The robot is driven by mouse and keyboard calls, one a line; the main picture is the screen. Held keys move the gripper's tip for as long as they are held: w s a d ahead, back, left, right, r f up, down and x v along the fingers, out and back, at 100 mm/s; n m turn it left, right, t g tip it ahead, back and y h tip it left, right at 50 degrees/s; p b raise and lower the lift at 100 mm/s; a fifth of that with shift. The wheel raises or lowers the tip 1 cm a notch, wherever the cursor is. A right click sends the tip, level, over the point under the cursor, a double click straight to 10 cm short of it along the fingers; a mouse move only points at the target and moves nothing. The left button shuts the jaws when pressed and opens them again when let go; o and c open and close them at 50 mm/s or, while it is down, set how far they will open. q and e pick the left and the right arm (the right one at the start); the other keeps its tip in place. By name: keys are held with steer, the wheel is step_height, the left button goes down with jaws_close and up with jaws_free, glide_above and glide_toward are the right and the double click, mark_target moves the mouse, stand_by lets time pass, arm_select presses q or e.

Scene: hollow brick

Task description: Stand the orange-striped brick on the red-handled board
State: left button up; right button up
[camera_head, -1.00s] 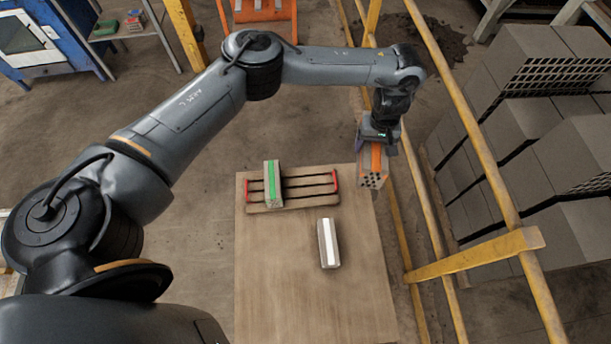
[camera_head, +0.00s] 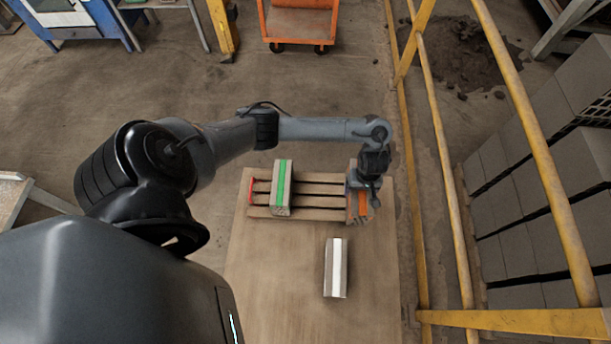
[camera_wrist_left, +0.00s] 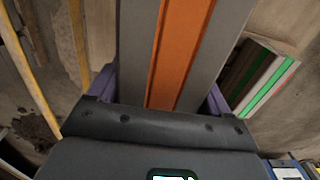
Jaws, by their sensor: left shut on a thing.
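The orange-striped brick (camera_head: 361,207) is between the jaws of my left gripper (camera_head: 362,184), at the right end of the red-handled board (camera_head: 321,202). In the left wrist view the grey brick with its orange stripe (camera_wrist_left: 172,45) fills the middle, between the purple fingers of the gripper (camera_wrist_left: 160,92). I cannot tell whether the brick touches the board or hangs just above it. The board is a slatted wooden one; its left red handle shows, and its right end is hidden by gripper and brick. My right gripper is not in view.
A green-striped brick (camera_head: 283,188) stands on the board's left part; it also shows in the left wrist view (camera_wrist_left: 266,80). A white-striped brick (camera_head: 336,268) is on the table (camera_head: 280,290) in front. A yellow railing (camera_head: 448,170) runs close to the table's right side.

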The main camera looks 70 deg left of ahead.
arm_select(q)
steer(key=shift+s+d+f+b, duration=0.15)
steer(key=shift+s+f, duration=0.35)
steer(key=shift+f, duration=0.15)
steer(key=shift+s+d+f+b, duration=0.15)
steer(key=shift+s+f, duration=0.35)
steer(key=shift+f, duration=0.1)
steer(key=shift+s+a+f, duration=0.15)
steer(key=shift+s+f, duration=0.15)
steer(key=shift+f, duration=0.2)
steer(key=shift+s+a+f+b, duration=0.8)
steer(key=shift+a+f+b, duration=0.8)
steer(key=shift+a+f, duration=0.3)
steer(key=shift+s+a+f+b, duration=0.8)
steer(key=shift+a+f+b, duration=0.85)
steer(key=shift+f, duration=0.3)
steer(key=shift+s+a+f+b, duration=0.8)
steer(key=shift+a+f+b, duration=0.7)
steer(key=shift+a+f, duration=0.4)
steer(key=shift+f, duration=0.1)
steer(key=o, duration=1.8)
steer(key=shift+f, duration=0.1)
